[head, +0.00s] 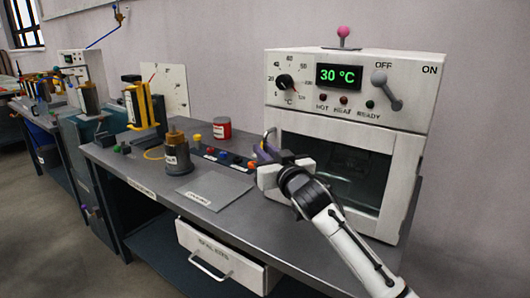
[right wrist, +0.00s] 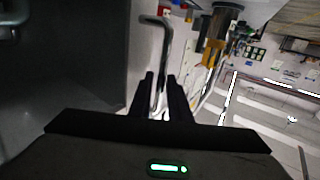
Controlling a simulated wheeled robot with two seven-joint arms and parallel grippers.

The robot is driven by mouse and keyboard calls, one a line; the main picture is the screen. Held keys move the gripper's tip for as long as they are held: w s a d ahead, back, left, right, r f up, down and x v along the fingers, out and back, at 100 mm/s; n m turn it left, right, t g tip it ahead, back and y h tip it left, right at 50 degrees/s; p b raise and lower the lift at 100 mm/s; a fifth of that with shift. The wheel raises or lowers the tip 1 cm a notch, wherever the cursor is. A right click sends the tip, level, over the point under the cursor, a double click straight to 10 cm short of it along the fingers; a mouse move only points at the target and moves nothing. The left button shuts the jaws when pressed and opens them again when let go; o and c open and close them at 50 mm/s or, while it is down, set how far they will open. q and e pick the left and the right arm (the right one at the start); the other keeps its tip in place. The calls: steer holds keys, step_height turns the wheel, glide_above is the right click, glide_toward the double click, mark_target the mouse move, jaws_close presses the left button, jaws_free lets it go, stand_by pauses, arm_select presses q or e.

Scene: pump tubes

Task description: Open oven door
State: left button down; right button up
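The white oven (head: 415,165) stands at the right end of the bench, with a dark glass window (head: 350,170) in its front door. The door looks closed in the head view. Its metal handle (head: 268,134) is at the door's left side, and its lower part is hidden by my gripper. My right gripper (head: 264,150) is at this handle. In the right wrist view the handle bar (right wrist: 164,45) runs between the two close-set fingers (right wrist: 160,88), which appear shut on it. My left gripper is in neither view.
The grey bench (head: 125,165) carries a metal cylinder (head: 177,155), a red can (head: 222,128), a flat grey plate (head: 213,190) and a yellow-framed device (head: 140,107) left of the oven. A white drawer (head: 225,262) with a handle is below. The oven display reads 30 °C.

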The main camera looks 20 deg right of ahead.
jaws_close()
